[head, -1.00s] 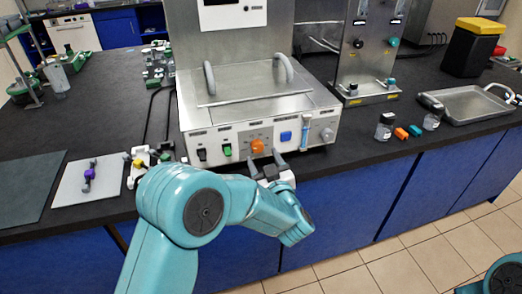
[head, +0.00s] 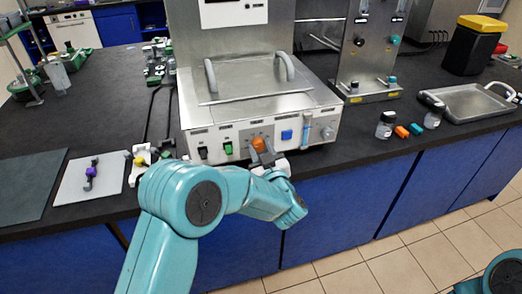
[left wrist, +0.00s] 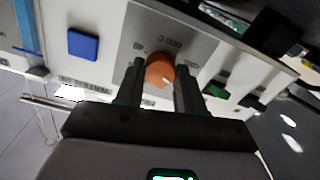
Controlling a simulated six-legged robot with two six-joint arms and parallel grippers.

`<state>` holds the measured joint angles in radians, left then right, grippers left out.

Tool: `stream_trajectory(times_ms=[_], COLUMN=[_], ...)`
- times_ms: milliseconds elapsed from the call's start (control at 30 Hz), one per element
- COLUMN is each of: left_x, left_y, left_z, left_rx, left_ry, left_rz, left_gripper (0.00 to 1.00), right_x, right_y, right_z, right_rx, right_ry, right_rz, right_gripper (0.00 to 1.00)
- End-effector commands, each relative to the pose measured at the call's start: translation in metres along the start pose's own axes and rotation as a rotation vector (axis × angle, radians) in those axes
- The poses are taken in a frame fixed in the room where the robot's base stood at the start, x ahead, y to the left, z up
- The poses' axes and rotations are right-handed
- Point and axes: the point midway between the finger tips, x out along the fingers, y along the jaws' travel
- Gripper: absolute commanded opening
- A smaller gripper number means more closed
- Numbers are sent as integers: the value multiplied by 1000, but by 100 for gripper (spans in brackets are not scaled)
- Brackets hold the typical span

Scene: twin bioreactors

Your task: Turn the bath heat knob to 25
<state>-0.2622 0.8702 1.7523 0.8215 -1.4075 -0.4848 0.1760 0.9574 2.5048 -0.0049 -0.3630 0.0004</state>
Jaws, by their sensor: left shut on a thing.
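The orange heat knob (head: 258,144) sits on the front panel of the white and steel bath (head: 250,82). My left gripper (head: 263,157) reaches it from the front, with its fingers on either side of the knob. In the left wrist view the knob (left wrist: 160,70) is between the two dark fingers (left wrist: 161,82), and the gripper is shut on it. Dial markings show beside the knob, upside down and partly hidden by the fingers. I cannot read where the knob points. My right gripper is out of view.
Black and green switches (head: 228,148) lie left of the knob, and a blue button (head: 287,135) lies right of it. Small bottles (head: 386,124) and a steel tray (head: 465,102) stand on the bench at right. A white mat (head: 75,184) lies at left.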

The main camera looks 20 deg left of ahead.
Motion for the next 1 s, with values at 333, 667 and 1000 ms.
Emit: stream_trajectory(times_ms=[333, 667, 1000], left_x=[0, 0, 0], left_y=[0, 0, -1], left_z=[0, -1, 0], left_rx=[162, 443, 671], left_ry=[-1, -3, -3], left_rz=[0, -1, 0], left_gripper=[7, 7, 7], right_x=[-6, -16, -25], right_y=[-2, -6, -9], right_z=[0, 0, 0], right_rx=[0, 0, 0], right_ry=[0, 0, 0], right_rz=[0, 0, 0], right_gripper=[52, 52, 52])
